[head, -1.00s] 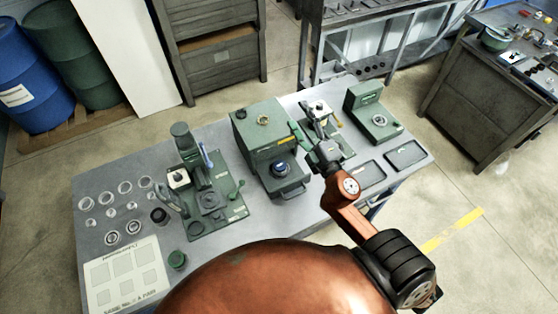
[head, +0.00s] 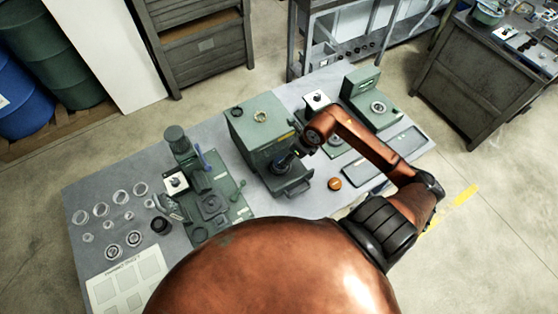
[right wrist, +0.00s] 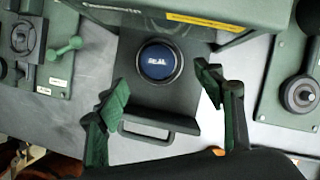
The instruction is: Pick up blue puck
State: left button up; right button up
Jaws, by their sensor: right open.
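The blue puck (right wrist: 157,61) is a round dark-blue disc with pale lettering. It sits in a dark round seat on the tray with a handle (right wrist: 150,130) at the front of the green machine. My right gripper (right wrist: 162,76) is open and empty, with its green fingers on either side of the puck in the right wrist view, apart from it. In the head view my right gripper (head: 290,157) is over the machine's front and largely hides the puck. My left gripper is not in view.
The green machine (head: 252,118) stands close behind the puck. A green press (head: 178,150) stands to its left and other green stations (head: 372,102) to its right. An orange disc (head: 335,184) lies on the grey table. Several clear rings (head: 100,210) lie at the left.

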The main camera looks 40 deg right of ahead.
jog(key=shift+x, duration=0.9)
jog(key=p+x, duration=0.1)
jog(key=x, duration=0.1)
jog(key=p+x, duration=0.1)
jog(key=x, duration=0.1)
jog(key=shift+s+a+f, duration=0.1)
jog(key=shift+a+f, duration=0.1)
jog(key=shift+f, duration=0.25)
jog(key=shift+c, duration=0.3)
jog(key=c, duration=1.4)
jog(key=shift+o, duration=0.2)
